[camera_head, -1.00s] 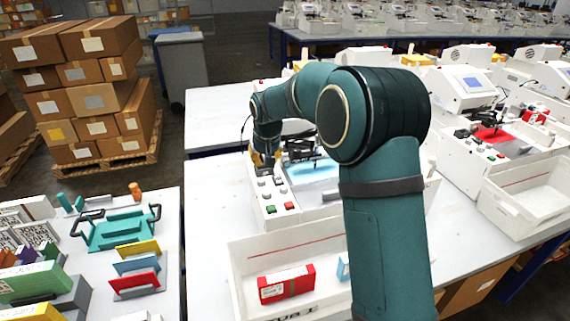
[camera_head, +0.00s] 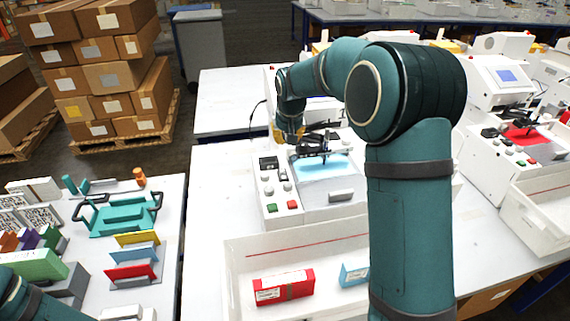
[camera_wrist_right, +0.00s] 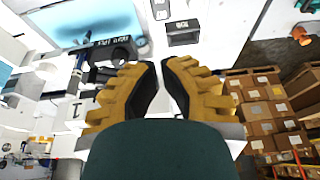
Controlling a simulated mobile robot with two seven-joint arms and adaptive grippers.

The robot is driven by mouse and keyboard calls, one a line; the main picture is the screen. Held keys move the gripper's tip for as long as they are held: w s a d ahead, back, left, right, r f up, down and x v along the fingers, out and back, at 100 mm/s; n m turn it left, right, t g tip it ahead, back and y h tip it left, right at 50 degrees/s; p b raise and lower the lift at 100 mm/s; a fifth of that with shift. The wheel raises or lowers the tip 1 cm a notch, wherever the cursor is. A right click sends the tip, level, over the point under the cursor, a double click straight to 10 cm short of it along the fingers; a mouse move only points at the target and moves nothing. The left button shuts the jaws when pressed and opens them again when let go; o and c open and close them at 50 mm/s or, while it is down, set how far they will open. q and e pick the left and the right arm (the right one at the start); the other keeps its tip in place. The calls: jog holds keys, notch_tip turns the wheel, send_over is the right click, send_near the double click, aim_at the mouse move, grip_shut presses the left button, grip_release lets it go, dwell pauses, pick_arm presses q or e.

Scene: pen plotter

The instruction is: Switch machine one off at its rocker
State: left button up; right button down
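Machine one, which I take to be the white machine with the light-blue bed (camera_head: 325,167), stands on the middle table. Its front panel carries a dark-faced element (camera_head: 268,163), grey knobs, a green button (camera_head: 272,208) and a red button (camera_head: 292,205). I cannot tell for sure which part is the rocker. My right gripper (camera_head: 290,137) hangs at the panel's back end. In the wrist view its yellow fingers (camera_wrist_right: 161,64) have their tips nearly together with nothing between them. A black-framed panel element (camera_wrist_right: 183,33) lies just beyond the tips. My left gripper is out of view.
A white bin (camera_head: 335,245) with a red box (camera_head: 284,287) and a blue box stands in front of the machine. A dark pen carriage (camera_head: 318,143) sits close beside my right gripper. Another machine (camera_head: 500,130) stands to the right. A side table at left holds a teal tray (camera_head: 122,216).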

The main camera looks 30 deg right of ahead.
aim_at(284, 171)
jog(key=shift+f, duration=0.1)
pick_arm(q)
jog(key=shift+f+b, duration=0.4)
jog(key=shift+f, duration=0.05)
pick_arm(e)
jog(key=x, duration=1.4)
jog(key=shift+s+a, duration=0.1)
jog(key=shift+s, duration=0.15)
pick_arm(q)
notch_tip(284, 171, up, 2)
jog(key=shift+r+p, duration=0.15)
jog(key=shift+p, duration=0.9)
pick_arm(e)
jog(key=shift+w+f+g, duration=0.15)
jog(key=shift+f+g, duration=0.05)
jog(key=shift+g, duration=0.3)
jog(key=shift+f, duration=0.25)
jog(key=shift+r, duration=0.1)
jog(key=shift+s+a+r, duration=0.1)
jog(key=shift+s+r, duration=0.2)
jog(key=shift+s, duration=0.4)
